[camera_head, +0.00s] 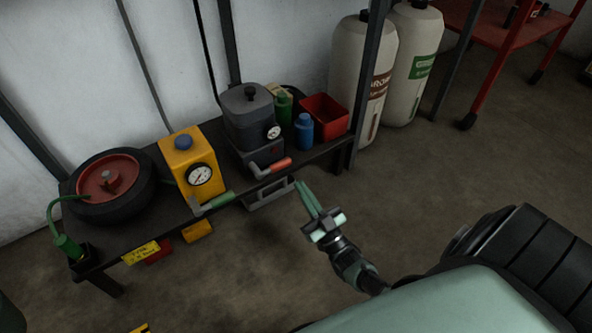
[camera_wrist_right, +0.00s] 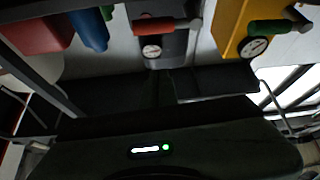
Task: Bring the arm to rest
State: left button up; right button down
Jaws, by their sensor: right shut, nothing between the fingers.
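My right gripper (camera_head: 308,196) is in the middle of the head view, in front of the low dark bench. Its greenish fingers are together with nothing between them, pointing up and left in the picture toward the bench's front edge. My right arm runs back from it to the lower right. The fingers cannot be made out clearly in the right wrist view. My left gripper is out of sight.
The bench (camera_head: 137,233) carries a black wheel (camera_head: 135,190), a yellow gauge unit (camera_head: 190,150), a grey unit (camera_head: 248,112), blue (camera_head: 304,132) and green bottles and a red bin (camera_head: 324,116). Cylinders (camera_head: 362,70) and a red cart (camera_head: 500,22) stand behind.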

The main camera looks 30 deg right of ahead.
jog(key=shift+s+f, duration=0.15)
jog(key=shift+s, duration=0.1)
dwell(0.4)
